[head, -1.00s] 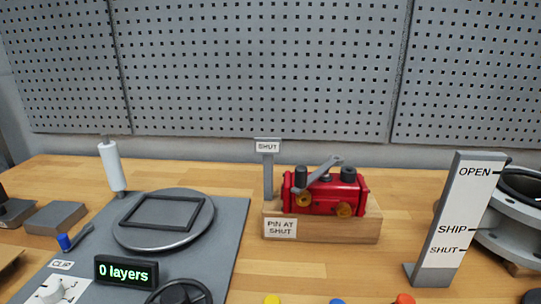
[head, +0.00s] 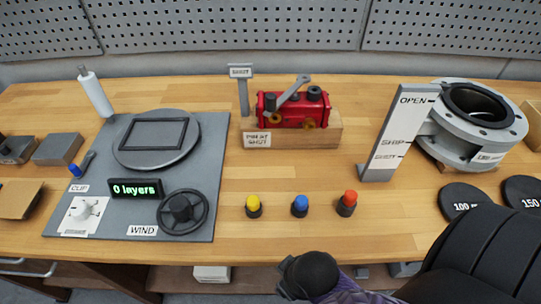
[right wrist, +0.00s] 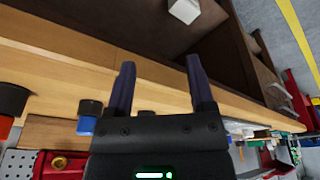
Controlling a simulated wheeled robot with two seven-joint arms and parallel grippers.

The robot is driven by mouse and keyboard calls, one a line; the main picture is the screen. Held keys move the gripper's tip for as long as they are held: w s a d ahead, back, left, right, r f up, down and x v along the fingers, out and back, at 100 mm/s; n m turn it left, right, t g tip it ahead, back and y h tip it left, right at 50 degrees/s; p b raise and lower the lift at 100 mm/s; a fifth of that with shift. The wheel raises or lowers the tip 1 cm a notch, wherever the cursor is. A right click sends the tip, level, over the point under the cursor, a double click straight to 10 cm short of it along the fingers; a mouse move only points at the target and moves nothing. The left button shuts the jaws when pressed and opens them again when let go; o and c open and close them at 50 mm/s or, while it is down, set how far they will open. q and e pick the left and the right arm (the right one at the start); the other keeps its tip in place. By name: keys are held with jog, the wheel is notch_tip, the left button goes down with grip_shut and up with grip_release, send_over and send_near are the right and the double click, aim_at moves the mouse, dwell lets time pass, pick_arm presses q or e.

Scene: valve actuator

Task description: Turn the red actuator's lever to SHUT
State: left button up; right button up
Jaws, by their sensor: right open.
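The red actuator (head: 291,110) sits on a wooden block (head: 326,134) at the back middle of the bench in the head view. Its grey lever (head: 294,90) slants up to the right across its top. A grey post (head: 243,95) with a SHUT sign stands at the block's left end, apart from the lever's raised end. A PIN AT SHUT label is on the block's front. My right gripper (right wrist: 160,88) is open and empty in the right wrist view, its two dark fingers apart. In the head view my right arm is low at the bench front, well short of the actuator.
Yellow (head: 253,205), blue (head: 300,205) and red (head: 347,202) capped pieces stand in front of the actuator. A grey plate with a winding wheel (head: 183,210) lies left. An OPEN/SHIP/SHUT board (head: 398,132) and a flanged pipe (head: 470,140) stand right.

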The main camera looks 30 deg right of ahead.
notch_tip(320, 180, up, 9)
jog(key=w+d+m+t+p, duration=0.1)
jog(key=w+p, duration=0.1)
jog(key=m+t+h, duration=0.5)
jog(key=t+h, duration=0.2)
jog(key=t, duration=0.6)
send_near(272, 102)
jog(key=x, duration=0.3)
jog(key=shift+y, duration=0.3)
jog(key=x, duration=0.9)
jog(key=shift+w+d, duration=0.25)
jog(key=shift+w, duration=0.05)
pick_arm(q)
jog(key=r, duration=0.3)
jog(key=shift+w+d, duration=0.25)
jog(key=shift+w, duration=0.05)
pick_arm(e)
jog(key=shift+w, duration=0.1)
jog(key=c, duration=0.9)
grip_shut()
pick_arm(q)
jog(key=shift+d, duration=0.2)
jog(key=shift+a, duration=0.15)
